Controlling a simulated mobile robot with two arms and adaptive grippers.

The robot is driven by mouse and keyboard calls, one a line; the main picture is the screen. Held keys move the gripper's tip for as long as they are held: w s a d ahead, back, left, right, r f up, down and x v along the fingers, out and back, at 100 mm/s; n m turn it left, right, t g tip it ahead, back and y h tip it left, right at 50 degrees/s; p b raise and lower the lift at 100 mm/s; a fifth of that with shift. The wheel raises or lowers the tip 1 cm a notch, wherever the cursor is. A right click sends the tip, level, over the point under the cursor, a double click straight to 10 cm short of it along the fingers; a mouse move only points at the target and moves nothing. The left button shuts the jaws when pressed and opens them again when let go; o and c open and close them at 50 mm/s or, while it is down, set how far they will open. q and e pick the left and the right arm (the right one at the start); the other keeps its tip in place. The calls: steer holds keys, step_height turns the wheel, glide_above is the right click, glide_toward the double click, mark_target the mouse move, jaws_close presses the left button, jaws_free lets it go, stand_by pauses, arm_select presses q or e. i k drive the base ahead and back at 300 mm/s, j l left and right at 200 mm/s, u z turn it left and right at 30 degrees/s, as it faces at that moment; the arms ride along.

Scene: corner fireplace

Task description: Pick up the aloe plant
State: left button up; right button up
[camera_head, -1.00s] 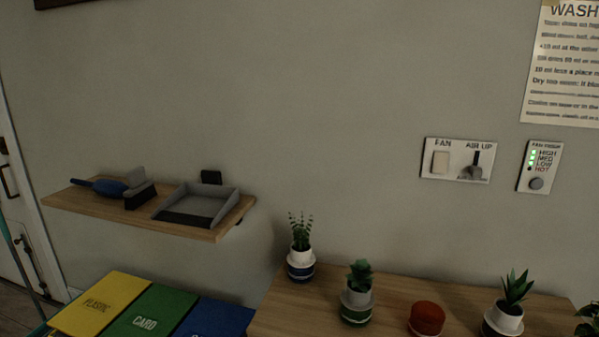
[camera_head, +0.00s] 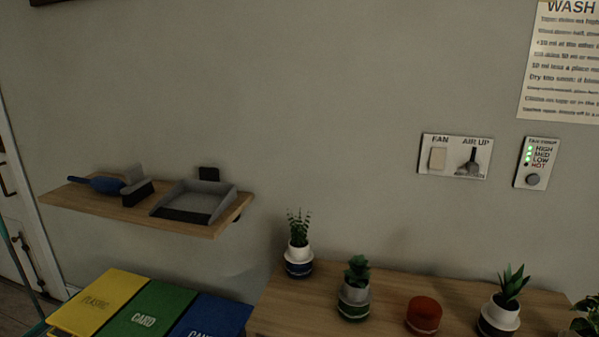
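Several small potted plants stand on a wooden tabletop (camera_head: 392,319) at the lower right. The one with long pointed upright leaves looks like the aloe plant (camera_head: 511,284). It stands upright in a white pot (camera_head: 500,313) with a dark lower band, near the right end of the row. A plant with rounder, thick leaves (camera_head: 357,268) is in a grey and green pot further left. A small-leafed plant (camera_head: 297,226) in a white and blue pot is at the far left of the row. Neither of my grippers is in view.
A round red object (camera_head: 424,314) stands between the pots. Another leafy plant (camera_head: 586,314) is cut off at the right edge. A wall shelf (camera_head: 131,217) holds a blue-handled brush (camera_head: 109,185) and a dustpan (camera_head: 197,202). Yellow, green (camera_head: 150,314) and blue bin lids are below.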

mark_target(503, 309)
steer(key=z, duration=1.3)
